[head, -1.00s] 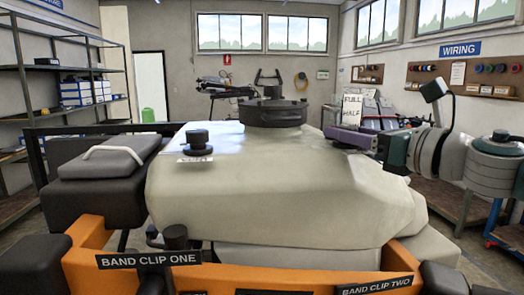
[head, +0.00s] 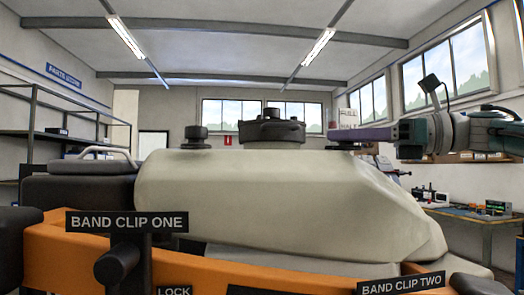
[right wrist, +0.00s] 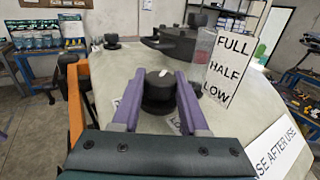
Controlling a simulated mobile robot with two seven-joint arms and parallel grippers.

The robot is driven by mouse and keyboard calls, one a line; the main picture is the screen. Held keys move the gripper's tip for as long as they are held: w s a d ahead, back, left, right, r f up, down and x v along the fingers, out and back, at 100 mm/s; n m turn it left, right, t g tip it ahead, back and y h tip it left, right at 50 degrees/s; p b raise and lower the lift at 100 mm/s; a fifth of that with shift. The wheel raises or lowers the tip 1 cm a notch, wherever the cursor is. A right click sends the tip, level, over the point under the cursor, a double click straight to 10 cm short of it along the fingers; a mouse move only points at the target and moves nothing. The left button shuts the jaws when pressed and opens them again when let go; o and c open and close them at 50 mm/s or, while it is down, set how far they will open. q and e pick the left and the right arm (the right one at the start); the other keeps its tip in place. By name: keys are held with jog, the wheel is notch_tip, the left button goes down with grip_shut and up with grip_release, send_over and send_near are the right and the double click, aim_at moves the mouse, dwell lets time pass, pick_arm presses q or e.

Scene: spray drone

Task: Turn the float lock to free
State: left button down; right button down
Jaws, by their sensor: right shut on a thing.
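A black round knob (right wrist: 159,88) with a white mark on its top stands on the pale tank (head: 270,185). My right gripper (right wrist: 158,95) is shut on this knob, its two purple fingers on either side of it. A label partly hidden by the fingers lies beside the knob; only a few letters show, so I cannot read its setting. In the head view my right gripper (head: 345,134) reaches in from the right at the tank's top right, with the knob mostly hidden. My left gripper is in neither view now.
A large black cap (head: 271,131) and another small black knob (head: 196,136) stand on the tank. The orange frame (head: 70,255) with BAND CLIP labels crosses the front. A FULL, HALF, LOW sign (right wrist: 226,65) stands close to the right gripper.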

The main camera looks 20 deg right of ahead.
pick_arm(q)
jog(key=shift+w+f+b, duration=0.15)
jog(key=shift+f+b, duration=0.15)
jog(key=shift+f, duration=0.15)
pick_arm(e)
jog(key=shift+w+d+f+g, duration=0.1)
jog(key=shift+f+g, duration=0.05)
jog(key=shift+g, duration=0.15)
jog(key=c, duration=0.8)
grip_release()
jog(key=shift+c, duration=0.2)
jog(key=o, duration=0.4)
jog(key=shift+y, duration=0.3)
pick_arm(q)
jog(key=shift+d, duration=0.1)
pick_arm(e)
jog(key=shift+s+n, duration=0.2)
jog(key=shift+n, duration=0.1)
